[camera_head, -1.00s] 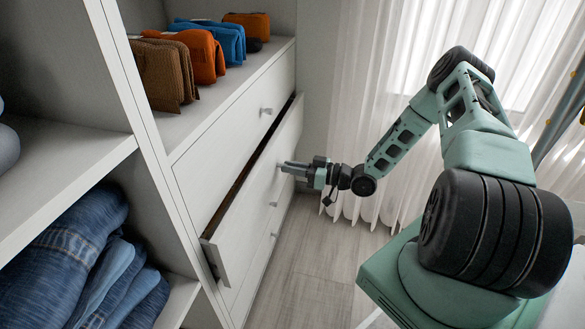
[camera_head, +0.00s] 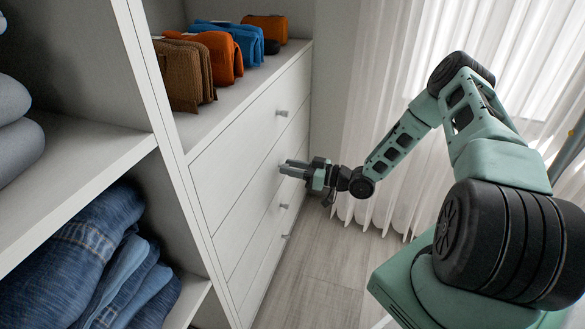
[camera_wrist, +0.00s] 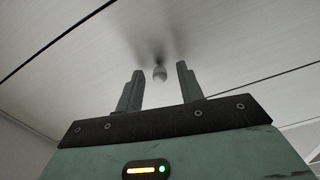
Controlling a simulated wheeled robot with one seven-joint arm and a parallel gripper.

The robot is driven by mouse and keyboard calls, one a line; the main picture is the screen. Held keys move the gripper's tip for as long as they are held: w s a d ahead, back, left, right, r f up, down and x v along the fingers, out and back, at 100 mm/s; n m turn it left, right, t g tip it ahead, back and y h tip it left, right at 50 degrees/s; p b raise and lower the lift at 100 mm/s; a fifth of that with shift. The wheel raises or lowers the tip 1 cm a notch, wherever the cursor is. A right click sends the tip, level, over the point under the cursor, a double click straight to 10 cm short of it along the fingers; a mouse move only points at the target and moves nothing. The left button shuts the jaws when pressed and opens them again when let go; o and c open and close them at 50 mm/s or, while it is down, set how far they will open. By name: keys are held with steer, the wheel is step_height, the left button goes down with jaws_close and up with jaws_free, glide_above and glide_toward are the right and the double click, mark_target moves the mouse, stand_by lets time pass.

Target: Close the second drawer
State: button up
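The second drawer (camera_head: 248,210) of the white chest has its front flush with the fronts above and below it, as far as I can tell. In the wrist view its pale front (camera_wrist: 225,50) lies between two dark seams. Its small round knob (camera_wrist: 160,73) shows between my fingertips. My gripper (camera_head: 284,168) is at the drawer front, fingers pointing at it. The fingers are apart with a gap around the knob, and I cannot tell whether the tips touch the front. In the head view the gripper hides this knob.
The top drawer (camera_head: 248,138) is shut, and lower drawers with knobs (camera_head: 284,206) look shut. Folded clothes (camera_head: 225,57) lie on top of the chest. Shelves with jeans (camera_head: 85,245) stand at the left. The wooden floor (camera_head: 320,260) is clear; curtains (camera_head: 385,130) hang behind.

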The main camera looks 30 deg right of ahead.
steer(key=p+v, duration=0.3)
steer(key=v, duration=1.4)
steer(key=shift+p, duration=0.3)
steer(key=shift+s+d, duration=0.15)
steer(key=w+a+r+m+g+h, duration=0.1)
steer(key=w+a+r+g+h, duration=0.1)
steer(key=w+r+g+h, duration=0.6)
steer(key=s+a+r+m+g+h, duration=0.1)
steer(key=s+a+r+m+h, duration=0.3)
steer(key=a+r, duration=0.45)
steer(key=s+a+r+n+g+y, duration=0.1)
steer(key=s+a+r+n+g, duration=0.25)
steer(key=s+a, duration=0.85)
steer(key=s+a+r+n+g+y, duration=0.15)
steer(key=s+a+r+n, duration=0.25)
steer(key=s+a, duration=0.75)
step_height(320, 180, up, 32)
steer(key=a+p, duration=0.1)
steer(key=p, duration=3.1)
steer(key=shift+r+h, duration=0.15)
steer(key=shift+h, duration=0.3)
